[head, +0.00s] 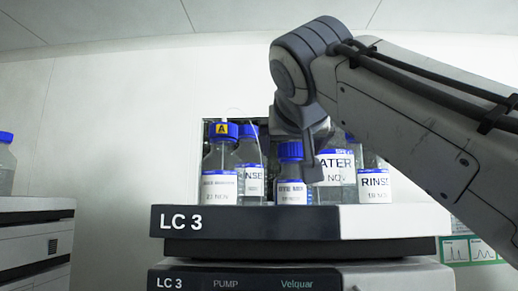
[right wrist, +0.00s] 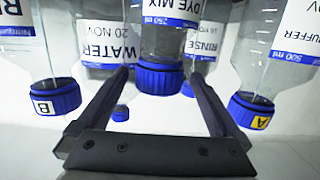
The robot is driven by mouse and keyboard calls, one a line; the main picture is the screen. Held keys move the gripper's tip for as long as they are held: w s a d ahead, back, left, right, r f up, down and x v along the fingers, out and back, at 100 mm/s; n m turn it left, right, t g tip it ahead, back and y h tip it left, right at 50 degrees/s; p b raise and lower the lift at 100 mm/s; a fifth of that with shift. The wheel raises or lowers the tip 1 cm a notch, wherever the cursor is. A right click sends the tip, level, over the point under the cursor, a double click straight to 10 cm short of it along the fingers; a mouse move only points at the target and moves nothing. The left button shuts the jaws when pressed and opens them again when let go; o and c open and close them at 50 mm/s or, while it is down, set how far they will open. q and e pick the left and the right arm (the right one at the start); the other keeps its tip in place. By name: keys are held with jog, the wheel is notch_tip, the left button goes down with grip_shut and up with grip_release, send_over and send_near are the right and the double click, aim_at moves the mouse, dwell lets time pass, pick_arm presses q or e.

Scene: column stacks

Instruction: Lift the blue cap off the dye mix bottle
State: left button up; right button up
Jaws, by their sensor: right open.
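The dye mix bottle (head: 291,192) stands in the front of the bottle group on the LC 3 stack, its blue cap (head: 290,150) on it. In the right wrist view, which is upside down, the DYE MIX label (right wrist: 170,15) and the blue cap (right wrist: 160,78) show. My left gripper is in neither view.
A bottle with an A-marked cap (head: 221,130) stands to the left, with a rinse bottle (head: 250,180) beside it. Water (head: 336,170) and rinse (head: 375,185) bottles stand to the right. A B-marked cap (right wrist: 55,97) shows in the wrist view. The tray's front edge (head: 250,221) is below.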

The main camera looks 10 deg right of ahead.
aim_at(290, 147)
jog(key=p+x, duration=0.1)
jog(key=x, duration=0.2)
jog(key=shift+w+d+r, duration=0.1)
jog(key=shift+w+d, duration=0.05)
jog(key=shift+w, duration=0.35)
jog(key=c, duration=1.3)
jog(key=shift+r+p, duration=0.45)
jog(key=shift+r, duration=0.1)
notch_tip(290, 147, up, 9)
jog(key=p, duration=0.4)
jog(key=shift+f, duration=0.15)
